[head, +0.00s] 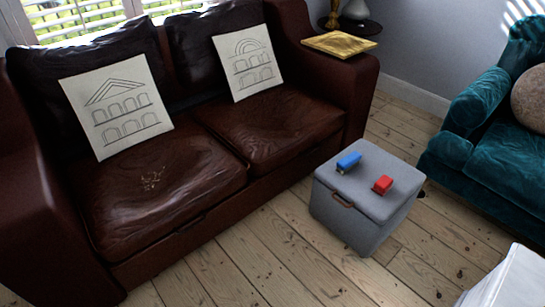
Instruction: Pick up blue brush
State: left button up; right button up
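A small blue brush (348,161) lies on top of the grey box-shaped ottoman (345,225), toward its back left part. A small red object (382,185), similar in size, lies to its right and nearer the front on the same top. The two are apart. The bristles of the blue brush are too small to make out clearly. Neither of my grippers shows in the head view.
A brown leather sofa (280,130) with two printed cushions stands left of and behind the ottoman. A teal armchair (500,150) stands at the right. A white piece (515,280) fills the lower right corner. Bare floorboards (260,270) lie in front of the ottoman.

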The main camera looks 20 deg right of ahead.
aim_at(347, 162)
jog(key=i+j+z, duration=0.1)
jog(key=i+z, duration=0.15)
jog(key=i, duration=0.35)
jog(key=i+j+z, duration=0.2)
jog(key=i, duration=0.35)
